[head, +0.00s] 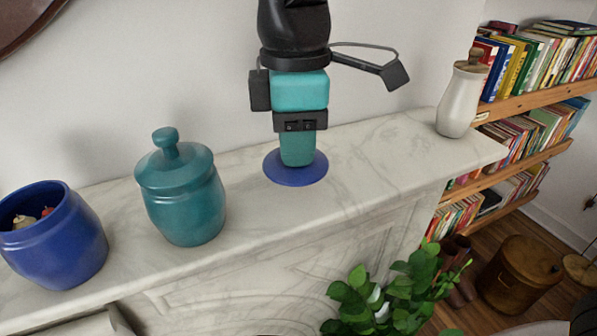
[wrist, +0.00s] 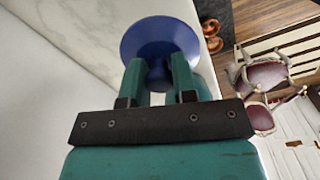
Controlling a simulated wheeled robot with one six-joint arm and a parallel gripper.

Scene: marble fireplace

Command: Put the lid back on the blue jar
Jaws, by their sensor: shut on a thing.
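The blue jar (head: 62,250) stands open on the marble mantel at the far left, with small pale and red things inside. The blue lid (head: 296,177) is a round disc below my gripper (head: 297,158), over the middle of the mantel. In the wrist view my gripper's two teal fingers (wrist: 160,80) are shut on the lid's knob, and the lid (wrist: 160,35) spreads out beyond the fingertips. The knob is mostly hidden by the fingers. I cannot tell whether the lid touches the marble or hangs just above it.
A lidded teal jar (head: 183,205) stands between the blue jar and my gripper. A cream jar with a brown lid (head: 461,98) stands at the mantel's right end. The marble mantel (head: 375,150) is clear between the lid and the cream jar. A leafy plant (head: 400,295) is below the front edge.

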